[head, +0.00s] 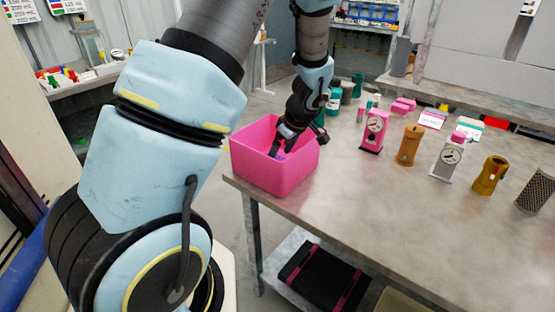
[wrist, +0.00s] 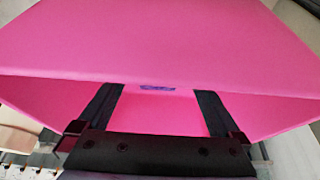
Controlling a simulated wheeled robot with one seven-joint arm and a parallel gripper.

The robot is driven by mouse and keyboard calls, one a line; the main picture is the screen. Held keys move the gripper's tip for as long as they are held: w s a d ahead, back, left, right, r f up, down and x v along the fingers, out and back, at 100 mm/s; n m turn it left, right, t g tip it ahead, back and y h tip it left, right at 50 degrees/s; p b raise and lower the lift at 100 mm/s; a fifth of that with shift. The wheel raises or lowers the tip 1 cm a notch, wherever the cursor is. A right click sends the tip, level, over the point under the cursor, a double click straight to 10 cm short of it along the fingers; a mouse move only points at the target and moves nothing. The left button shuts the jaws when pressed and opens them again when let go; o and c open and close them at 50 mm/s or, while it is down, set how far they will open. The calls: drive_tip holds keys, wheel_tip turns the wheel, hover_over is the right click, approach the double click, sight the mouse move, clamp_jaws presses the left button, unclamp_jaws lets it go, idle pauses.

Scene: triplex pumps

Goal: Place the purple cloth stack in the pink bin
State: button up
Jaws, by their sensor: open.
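The pink bin (head: 275,178) stands at the near left corner of the grey table and fills much of the wrist view (wrist: 150,40). My gripper (head: 281,152) points down into the bin. In the wrist view my gripper (wrist: 158,92) has its two dark fingers apart, with pink bin surface between them. A small patch of the purple cloth stack (head: 282,156) shows inside the bin by the fingertips. It also shows as a thin purple-blue strip in the wrist view (wrist: 157,88), between the fingers. The rest of the stack is hidden.
Behind the bin stand dark green bottles (head: 333,98). To the right are a pink dispenser (head: 374,131), a tan bottle (head: 409,146), a white dispenser (head: 448,155) and a mustard container (head: 487,175). The front middle of the table (head: 400,210) is clear. A black folded item (head: 322,279) lies on the lower shelf.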

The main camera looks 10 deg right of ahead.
drive_tip(key=b+v, duration=0.1)
drive_tip(key=v, duration=0.8)
drive_tip(key=shift+r, duration=0.35)
